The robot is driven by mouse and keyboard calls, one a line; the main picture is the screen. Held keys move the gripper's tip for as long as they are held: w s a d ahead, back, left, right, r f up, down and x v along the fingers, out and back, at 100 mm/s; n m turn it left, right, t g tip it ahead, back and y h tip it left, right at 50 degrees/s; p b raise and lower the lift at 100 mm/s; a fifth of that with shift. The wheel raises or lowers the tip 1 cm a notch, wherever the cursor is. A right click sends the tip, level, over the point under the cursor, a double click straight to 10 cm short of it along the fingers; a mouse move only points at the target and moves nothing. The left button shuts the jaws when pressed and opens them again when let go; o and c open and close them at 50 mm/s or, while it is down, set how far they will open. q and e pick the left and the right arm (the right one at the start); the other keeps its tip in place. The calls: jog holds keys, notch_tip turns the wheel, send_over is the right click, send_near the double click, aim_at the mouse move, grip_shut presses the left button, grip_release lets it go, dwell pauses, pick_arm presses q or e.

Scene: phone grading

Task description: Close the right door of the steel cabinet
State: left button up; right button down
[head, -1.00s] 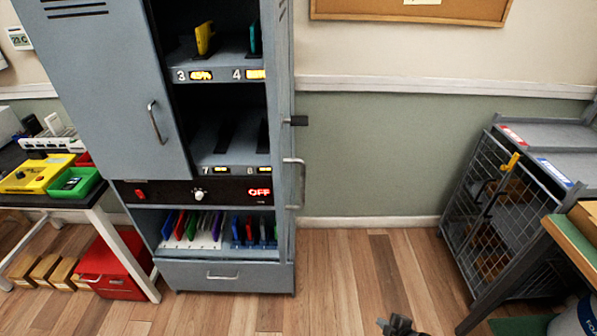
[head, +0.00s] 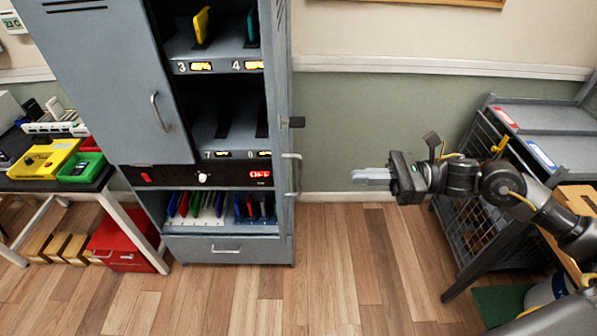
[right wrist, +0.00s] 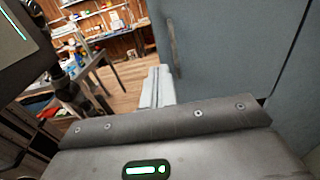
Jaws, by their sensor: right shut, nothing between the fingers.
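The grey steel cabinet (head: 215,248) stands left of centre in the head view. Its left door (head: 110,100) is shut. Its right door (head: 284,130) stands open and is seen nearly edge-on, with a handle (head: 297,175) on its outer side. In the right wrist view a grey-blue panel (right wrist: 225,60) with an upright handle (right wrist: 172,45) fills the right, apparently this door. My right gripper (head: 372,174) is shut and empty, its fingers pointing left toward the door handle, with a gap between. Its fingers also show in the right wrist view (right wrist: 156,87). My left gripper is not in view.
A wire-sided cart (head: 480,215) and a wooden-topped table stand at the right, close to my right arm. A table with a yellow tray (head: 42,160) and a red box (head: 125,240) are left of the cabinet. The floor (head: 340,270) before the cabinet is clear.

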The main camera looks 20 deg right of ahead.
jog(key=p+x, duration=0.8)
jog(key=x, duration=0.5)
jog(key=shift+w+a, duration=0.2)
jog(key=shift+a, duration=0.1)
